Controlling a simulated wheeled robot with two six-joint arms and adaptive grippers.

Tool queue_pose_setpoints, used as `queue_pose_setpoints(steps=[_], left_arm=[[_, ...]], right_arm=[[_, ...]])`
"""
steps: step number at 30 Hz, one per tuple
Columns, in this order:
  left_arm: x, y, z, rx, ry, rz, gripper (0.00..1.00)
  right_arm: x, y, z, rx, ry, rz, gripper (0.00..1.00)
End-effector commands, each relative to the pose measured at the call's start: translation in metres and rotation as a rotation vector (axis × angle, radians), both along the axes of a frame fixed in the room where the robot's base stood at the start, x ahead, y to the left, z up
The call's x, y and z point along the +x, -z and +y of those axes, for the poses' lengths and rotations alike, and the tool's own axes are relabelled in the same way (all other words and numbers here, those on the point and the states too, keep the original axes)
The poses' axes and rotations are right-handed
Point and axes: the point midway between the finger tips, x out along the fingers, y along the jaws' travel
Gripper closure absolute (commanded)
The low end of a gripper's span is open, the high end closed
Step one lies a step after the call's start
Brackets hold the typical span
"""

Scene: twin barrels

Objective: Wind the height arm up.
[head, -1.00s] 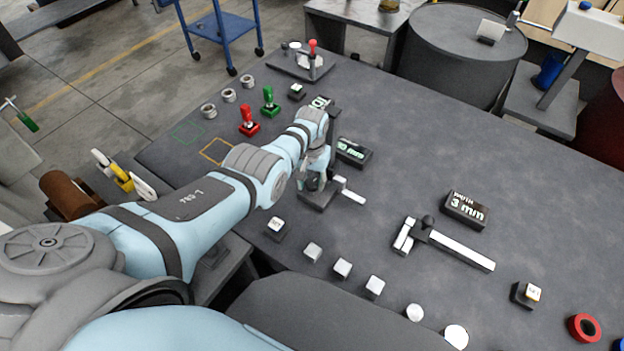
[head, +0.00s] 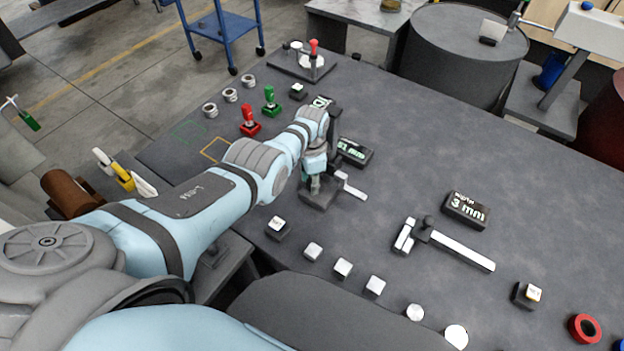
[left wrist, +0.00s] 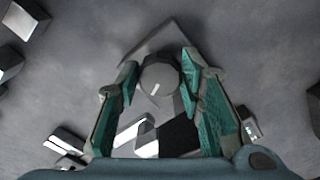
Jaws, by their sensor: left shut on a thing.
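The height gauge has a dark base (head: 316,197) left of the table's middle. A pale arm (head: 353,189) sticks out from its right side, low near the base. My left gripper (head: 314,188) points down over the gauge. In the left wrist view, its two green-padded fingers are shut on a round grey knob (left wrist: 159,76) with a white mark. My arm hides most of the knob and part of the gauge's column in the head view. A black display (head: 354,152) behind it shows a millimetre reading, partly covered. My right gripper is not in view.
A second gauge (head: 455,247) with a long white bar and a display (head: 466,209) reading 3 mm stand to the right. Red (head: 250,121) and green (head: 269,102) stamps stand at the left. Several pale blocks line the front edge.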

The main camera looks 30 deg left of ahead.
Motion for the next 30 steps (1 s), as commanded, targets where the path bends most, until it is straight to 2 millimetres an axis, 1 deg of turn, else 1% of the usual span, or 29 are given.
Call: queue_pose_setpoints(steps=[6,12,28,29,30], left_arm=[[-0.0012,0.0013,0.0000,-0.001,0.135,0.004,0.94],[-0.0011,0.0014,0.0001,-0.001,0.206,0.004,0.94],[-0.0011,0.0015,0.0001,-0.001,0.235,0.004,0.94],[-0.0011,0.0015,0.0001,-0.001,0.235,0.004,0.64],[-0.0011,0.0015,0.0000,-0.001,0.235,0.004,0.58]], right_arm=[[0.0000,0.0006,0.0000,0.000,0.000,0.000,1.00],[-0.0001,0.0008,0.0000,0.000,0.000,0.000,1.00],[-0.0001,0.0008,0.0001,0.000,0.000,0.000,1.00],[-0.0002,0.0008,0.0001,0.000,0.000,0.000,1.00],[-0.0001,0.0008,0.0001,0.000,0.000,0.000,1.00]])
